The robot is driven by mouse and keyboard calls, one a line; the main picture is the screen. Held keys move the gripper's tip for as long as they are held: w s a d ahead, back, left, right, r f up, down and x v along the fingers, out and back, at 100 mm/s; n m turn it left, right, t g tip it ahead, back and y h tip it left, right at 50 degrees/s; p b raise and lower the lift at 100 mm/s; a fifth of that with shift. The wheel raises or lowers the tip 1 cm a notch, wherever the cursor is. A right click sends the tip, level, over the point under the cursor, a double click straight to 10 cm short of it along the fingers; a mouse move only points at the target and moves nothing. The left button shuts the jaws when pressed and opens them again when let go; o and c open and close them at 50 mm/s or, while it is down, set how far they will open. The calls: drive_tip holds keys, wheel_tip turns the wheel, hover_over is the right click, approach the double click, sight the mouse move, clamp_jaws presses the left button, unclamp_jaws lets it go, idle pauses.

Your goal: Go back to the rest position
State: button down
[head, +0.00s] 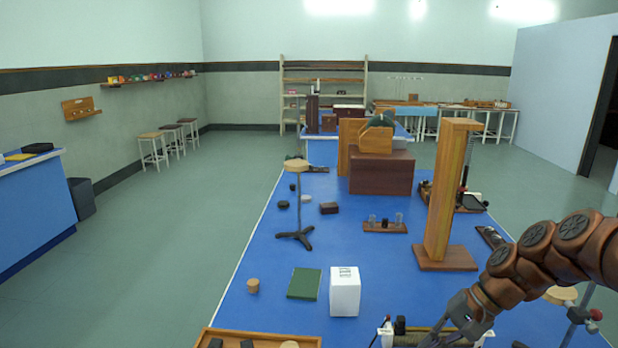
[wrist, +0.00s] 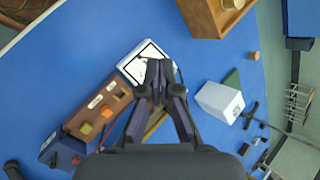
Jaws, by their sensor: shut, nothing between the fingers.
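My gripper (head: 440,334) hangs low at the near edge of the blue bench (head: 265,290), at the lower right of the head view. In the wrist view my gripper (wrist: 160,78) has its dark fingertips together, with nothing held between them. The fingertips appear in front of a white panel with a black outline (wrist: 142,55). I cannot tell how far above it they are. My brown jointed arm reaches in from the right.
A white box (head: 345,291), a green book (head: 304,283) and a cork (head: 253,286) stand near the gripper. A wooden tray (head: 215,335) lies at the near left. A tall wooden post (head: 450,195) stands behind the arm. Floor is free on the left.

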drive_tip(key=s+a+r+n+g+h, duration=0.1)
drive_tip(key=s+a+r+n+h, duration=0.15)
drive_tip(key=s+a, duration=0.35)
drive_tip(key=s+f+n+h, duration=0.1)
drive_tip(key=s+n+h, duration=0.1)
drive_tip(key=s, duration=0.7)
drive_tip(key=s+f+n+g+h, duration=0.1)
drive_tip(key=s+n+h, duration=0.1)
drive_tip(key=s, duration=0.8)
drive_tip(key=shift+s+d+f+h, duration=0.3)
drive_tip(key=shift+f+h, duration=0.05)
